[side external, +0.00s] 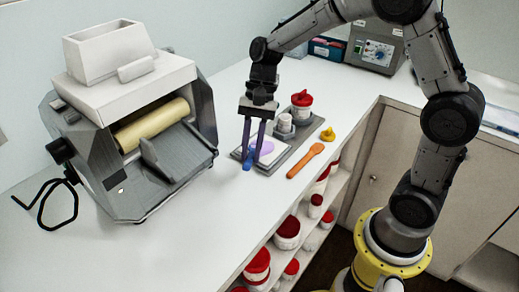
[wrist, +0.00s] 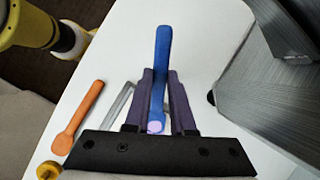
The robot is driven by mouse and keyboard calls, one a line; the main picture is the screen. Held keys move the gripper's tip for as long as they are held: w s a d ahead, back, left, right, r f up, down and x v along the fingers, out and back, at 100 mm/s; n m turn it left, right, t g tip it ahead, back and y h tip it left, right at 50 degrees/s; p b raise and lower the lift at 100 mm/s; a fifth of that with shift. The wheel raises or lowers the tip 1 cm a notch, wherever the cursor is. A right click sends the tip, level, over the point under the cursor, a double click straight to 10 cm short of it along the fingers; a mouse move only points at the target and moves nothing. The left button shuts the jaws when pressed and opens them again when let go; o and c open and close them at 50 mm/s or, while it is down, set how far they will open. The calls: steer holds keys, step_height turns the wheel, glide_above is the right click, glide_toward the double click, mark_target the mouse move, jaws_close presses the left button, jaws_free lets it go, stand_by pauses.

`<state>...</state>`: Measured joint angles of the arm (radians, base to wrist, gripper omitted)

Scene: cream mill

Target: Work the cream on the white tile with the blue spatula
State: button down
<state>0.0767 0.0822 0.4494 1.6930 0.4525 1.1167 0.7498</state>
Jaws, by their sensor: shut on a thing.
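My gripper (side external: 251,158) points down over the near left part of the grey tray and is shut on the blue spatula (side external: 247,166). The wrist view shows the spatula (wrist: 162,50) between the two dark fingers (wrist: 160,75), its long blue part reaching out past them. A small lilac patch shows at the spatula's near end. Purple cream (side external: 266,147) lies on the white tile (side external: 276,155), just right of the fingers in the side view. The fingers partly hide the tile and the spatula, so I cannot tell whether the spatula touches the cream.
An orange spatula (side external: 305,161) lies right of the grey tray (side external: 291,153), with a small yellow piece (side external: 328,135) behind it. A red-lidded jar (side external: 301,105) and white pots stand at the tray's back. A large roller mill (side external: 130,125) stands left. The front counter is clear.

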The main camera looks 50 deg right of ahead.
steer(key=shift+s+d+f, duration=0.1)
steer(key=shift+s+d, duration=0.15)
steer(key=shift+s, duration=0.25)
steer(key=shift+s+d, duration=0.25)
steer(key=shift+s, duration=0.2)
step_height(320, 180, up, 6)
stand_by(0.8)
